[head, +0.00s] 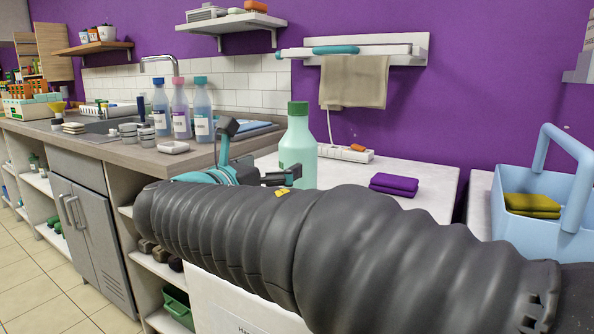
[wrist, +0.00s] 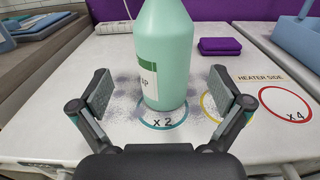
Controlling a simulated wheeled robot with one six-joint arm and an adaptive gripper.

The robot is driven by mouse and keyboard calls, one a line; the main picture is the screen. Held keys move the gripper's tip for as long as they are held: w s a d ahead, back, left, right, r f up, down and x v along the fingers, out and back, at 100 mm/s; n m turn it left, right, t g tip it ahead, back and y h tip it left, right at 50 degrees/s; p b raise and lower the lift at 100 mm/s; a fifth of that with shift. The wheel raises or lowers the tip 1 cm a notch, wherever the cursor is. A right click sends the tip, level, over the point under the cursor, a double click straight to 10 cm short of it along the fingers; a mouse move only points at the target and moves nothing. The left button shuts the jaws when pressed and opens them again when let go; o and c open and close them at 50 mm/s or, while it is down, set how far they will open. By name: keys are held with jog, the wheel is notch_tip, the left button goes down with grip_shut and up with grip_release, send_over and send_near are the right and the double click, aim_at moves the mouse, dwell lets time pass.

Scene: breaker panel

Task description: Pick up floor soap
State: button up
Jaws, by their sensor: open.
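A pale green bottle with a green cap (head: 297,147) stands upright on the white top at the centre of the head view. In the wrist view the bottle (wrist: 165,50) has a label partly reading "AP" and stands on a blue ring marked "x 2"; its top is out of frame. My gripper (wrist: 160,95) is open, with one finger at the left and one at the right of the bottle. Gaps show on both sides, so the fingers do not appear to touch it. In the head view my gripper (head: 252,158) is partly hidden behind my arm.
A folded purple cloth (head: 394,185) lies behind and right of the bottle. A power strip (head: 345,153) lies behind it. A blue caddy (head: 540,200) with yellow cloths stands at the right. A red ring marked "x 4" (wrist: 290,104) is clear.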

aim_at(286, 160)
jog(key=x, duration=0.3)
jog(key=shift+w, duration=0.1)
jog(key=shift+d+x, duration=0.25)
jog(key=shift+x, duration=2.4)
jog(key=shift+r, duration=0.15)
jog(key=c, duration=1.6)
jog(key=shift+c, duration=0.2)
jog(key=shift+r, duration=0.1)
